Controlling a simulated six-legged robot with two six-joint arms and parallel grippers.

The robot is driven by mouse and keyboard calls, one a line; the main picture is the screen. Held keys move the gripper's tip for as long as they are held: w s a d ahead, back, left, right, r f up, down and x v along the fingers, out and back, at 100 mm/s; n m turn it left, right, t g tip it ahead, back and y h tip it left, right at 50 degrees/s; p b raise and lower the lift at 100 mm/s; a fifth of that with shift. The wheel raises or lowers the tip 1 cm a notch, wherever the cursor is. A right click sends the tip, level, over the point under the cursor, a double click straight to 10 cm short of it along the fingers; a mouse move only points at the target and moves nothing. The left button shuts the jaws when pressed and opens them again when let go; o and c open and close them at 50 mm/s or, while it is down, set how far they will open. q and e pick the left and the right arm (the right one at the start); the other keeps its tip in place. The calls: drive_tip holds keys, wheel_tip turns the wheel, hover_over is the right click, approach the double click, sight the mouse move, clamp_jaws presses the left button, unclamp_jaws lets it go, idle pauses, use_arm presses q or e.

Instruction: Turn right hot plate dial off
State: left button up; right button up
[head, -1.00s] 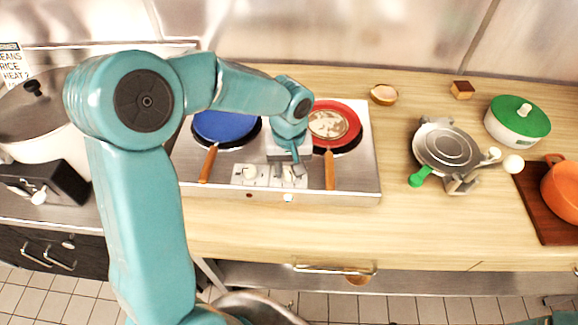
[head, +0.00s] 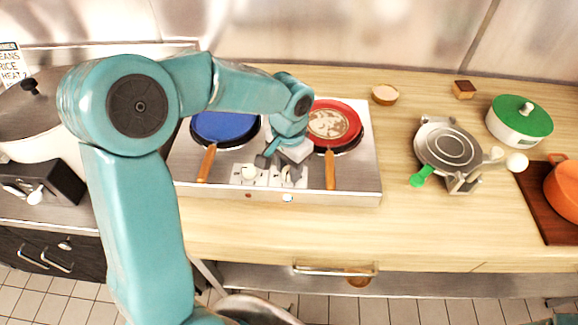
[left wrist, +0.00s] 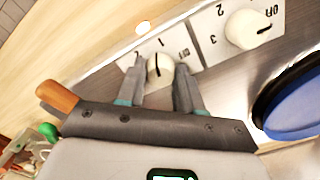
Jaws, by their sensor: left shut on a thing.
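The right hot plate dial (left wrist: 160,72) is a white knob with a dark pointer line. In the left wrist view it sits between the two fingers of my left gripper (left wrist: 161,88), which is shut on it. Its pointer lies near the "1" mark, with the "OFF" mark just to the right. In the head view my left gripper (head: 288,176) is at the right dial panel on the front of the hot plate (head: 365,180) and hides much of the dial. My right gripper is out of view.
The left dial (head: 249,172) is close by; it also shows in the left wrist view (left wrist: 248,30). A blue pan (head: 225,126) and a red pan (head: 350,115) sit on the plates, handles toward the front. A waffle iron (head: 448,148) stands to the right.

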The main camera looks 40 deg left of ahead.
sight(288, 170)
use_arm(q)
drive_tip(key=m, duration=0.7)
drive_tip(key=shift+r, duration=0.2)
drive_tip(key=m+p, duration=0.1)
drive_tip(key=m, duration=0.2)
drive_tip(key=shift+m, duration=2.3)
drive_tip(key=o, duration=1)
drive_tip(key=shift+o, duration=0.2)
drive_tip(key=shift+f, duration=0.1)
wheel_tip(288, 170, up, 16)
drive_tip(key=shift+r, duration=0.25)
